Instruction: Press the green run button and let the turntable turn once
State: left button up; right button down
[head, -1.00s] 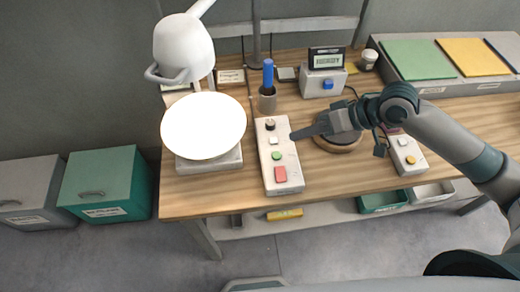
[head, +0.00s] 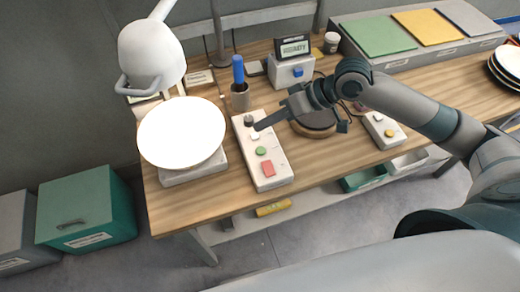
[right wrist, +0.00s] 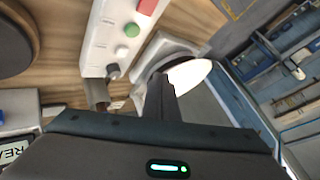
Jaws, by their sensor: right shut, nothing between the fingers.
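The control panel (head: 278,182) is a pale slanted box with a black knob (head: 249,120), a white button (head: 255,135), the green run button (head: 261,151) and a red button (head: 268,168). The green button also shows in the right wrist view (right wrist: 132,30). My right gripper (head: 258,126) is shut and empty, its tip over the panel's far end by the knob and white button. I cannot tell whether it touches. A white plate (head: 181,133) lies over a pale base (head: 207,170), hiding the turntable. My left gripper is out of view.
A white dryer head (head: 152,52) hangs above the plate. A cup with a blue-handled tool (head: 239,95) stands behind the panel. A display box (head: 292,70), a dark round pad (head: 315,122) and a second button box (head: 384,130) are to the right.

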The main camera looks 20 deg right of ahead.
jog(key=b, duration=0.7)
send_over(265, 151)
jog(key=shift+d+f, duration=0.1)
jog(key=shift+f, duration=4.05)
jog(key=shift+f, duration=0.15)
jog(key=shift+f, duration=0.25)
